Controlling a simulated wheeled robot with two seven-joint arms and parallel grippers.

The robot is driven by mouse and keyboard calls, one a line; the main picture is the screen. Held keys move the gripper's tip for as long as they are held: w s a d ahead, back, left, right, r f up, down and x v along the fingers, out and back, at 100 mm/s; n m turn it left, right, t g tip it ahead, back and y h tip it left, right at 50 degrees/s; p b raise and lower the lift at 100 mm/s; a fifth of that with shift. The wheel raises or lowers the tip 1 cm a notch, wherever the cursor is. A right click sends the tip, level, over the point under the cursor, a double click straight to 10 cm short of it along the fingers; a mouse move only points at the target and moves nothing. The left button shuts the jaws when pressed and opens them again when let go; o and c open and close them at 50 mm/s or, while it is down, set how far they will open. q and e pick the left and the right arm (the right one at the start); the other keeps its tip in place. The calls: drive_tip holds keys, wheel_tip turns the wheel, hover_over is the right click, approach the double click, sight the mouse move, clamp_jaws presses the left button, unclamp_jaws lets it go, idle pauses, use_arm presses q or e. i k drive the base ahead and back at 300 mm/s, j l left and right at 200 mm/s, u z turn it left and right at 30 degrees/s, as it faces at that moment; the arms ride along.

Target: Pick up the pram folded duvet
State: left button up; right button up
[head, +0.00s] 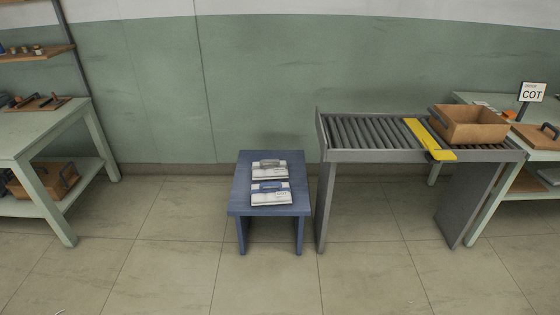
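Two small white folded bundles with bands and labels lie on a low blue table in the middle of the head view. The rear bundle (269,170) has a grey top part. The front bundle (271,194) has a blue band and a label whose writing is too small to read surely. I cannot tell which one is the pram duvet. The two lie one behind the other, close together. Neither of my grippers shows in this view.
The blue table (240,198) stands on a tiled floor. A pale green bench (60,130) is at left. Floor in front is clear.

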sight(268, 169)
drive_tip(key=i, duration=1)
